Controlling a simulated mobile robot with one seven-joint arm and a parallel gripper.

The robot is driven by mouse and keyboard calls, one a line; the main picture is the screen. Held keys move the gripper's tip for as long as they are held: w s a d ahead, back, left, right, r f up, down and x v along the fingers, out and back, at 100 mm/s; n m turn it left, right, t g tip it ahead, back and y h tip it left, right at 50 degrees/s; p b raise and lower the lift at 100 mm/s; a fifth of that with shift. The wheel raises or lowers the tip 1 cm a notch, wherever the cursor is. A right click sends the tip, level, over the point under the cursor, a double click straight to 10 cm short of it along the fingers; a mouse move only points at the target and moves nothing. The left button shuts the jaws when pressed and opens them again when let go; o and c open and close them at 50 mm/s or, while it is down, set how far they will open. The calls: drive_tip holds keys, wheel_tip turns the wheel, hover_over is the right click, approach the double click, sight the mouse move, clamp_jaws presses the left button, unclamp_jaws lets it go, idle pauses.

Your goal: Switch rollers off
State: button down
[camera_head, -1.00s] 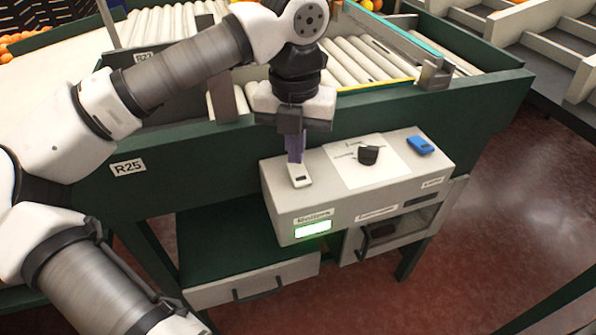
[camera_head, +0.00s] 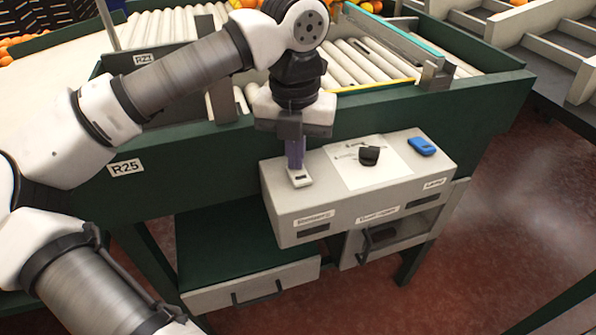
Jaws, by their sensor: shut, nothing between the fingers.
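The grey control box (camera_head: 345,196) is mounted on the front of the green roller table. A white rocker switch (camera_head: 299,178) sits on the left of its top. My gripper (camera_head: 296,163) is shut and empty, pointing down with its purple fingertips at this switch; they appear to touch it. Below the switch, the label on the box front looks like "Rollers", and the indicator window (camera_head: 313,231) under it is dark. A black knob (camera_head: 369,156) is in the middle of the top and a blue switch (camera_head: 421,146) is on the right.
The rollers (camera_head: 365,62) lie behind the box, with oranges at the back. A drawer (camera_head: 251,283) and an open-fronted compartment (camera_head: 393,236) with a black handle are below. The red floor at right is clear.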

drive_tip(key=shift+r+p, duration=2.05)
drive_tip(key=shift+r, duration=1.4)
